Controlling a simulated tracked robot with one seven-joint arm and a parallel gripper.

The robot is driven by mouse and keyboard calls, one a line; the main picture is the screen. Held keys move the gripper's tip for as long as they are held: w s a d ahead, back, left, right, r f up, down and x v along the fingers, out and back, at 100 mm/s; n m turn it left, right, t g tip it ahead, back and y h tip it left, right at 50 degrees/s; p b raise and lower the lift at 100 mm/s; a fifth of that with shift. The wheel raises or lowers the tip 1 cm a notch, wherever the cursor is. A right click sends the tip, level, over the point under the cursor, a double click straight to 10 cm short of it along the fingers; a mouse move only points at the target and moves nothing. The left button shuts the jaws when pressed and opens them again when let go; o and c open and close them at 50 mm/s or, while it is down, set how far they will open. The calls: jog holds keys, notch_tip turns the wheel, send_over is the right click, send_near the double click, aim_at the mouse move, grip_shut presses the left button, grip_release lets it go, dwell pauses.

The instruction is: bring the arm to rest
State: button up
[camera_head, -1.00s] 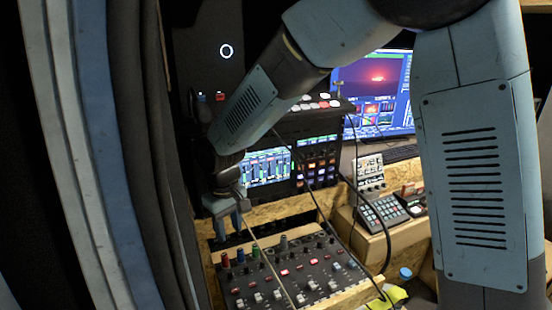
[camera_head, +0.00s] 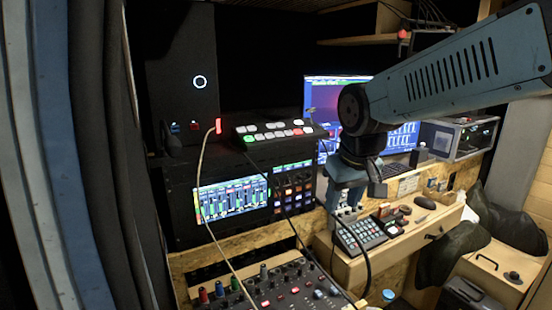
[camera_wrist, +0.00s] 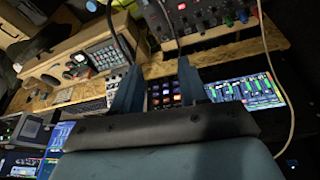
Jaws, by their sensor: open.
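My gripper (camera_head: 347,196) hangs from the blue-grey arm near the middle of the head view. It points down over the wooden shelf, in front of the monitor, partly covering small devices behind it. In the wrist view its two blue fingers stand apart with nothing between them, so my gripper (camera_wrist: 158,88) is open and empty. It appears clear of the equipment, though the exact height above the shelf is hard to tell.
A mixing console (camera_head: 280,290) with knobs lies at the bottom. A switcher panel (camera_head: 275,133) sits on the rack beside a lit monitor (camera_head: 320,100). A keypad (camera_head: 361,234) rests on the wooden shelf. Cables hang across the middle. A seat with dark cloth (camera_head: 480,245) is at right.

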jog(key=s+d+r+m+t, duration=0.1)
jog(key=s+d+r+m, duration=0.1)
jog(key=s+d, duration=0.7)
jog(key=shift+d+m+t+h, duration=0.3)
jog(key=shift+d+m+t, duration=0.1)
jog(key=shift+m, duration=0.4)
jog(key=shift+c, duration=0.3)
dwell(1.1)
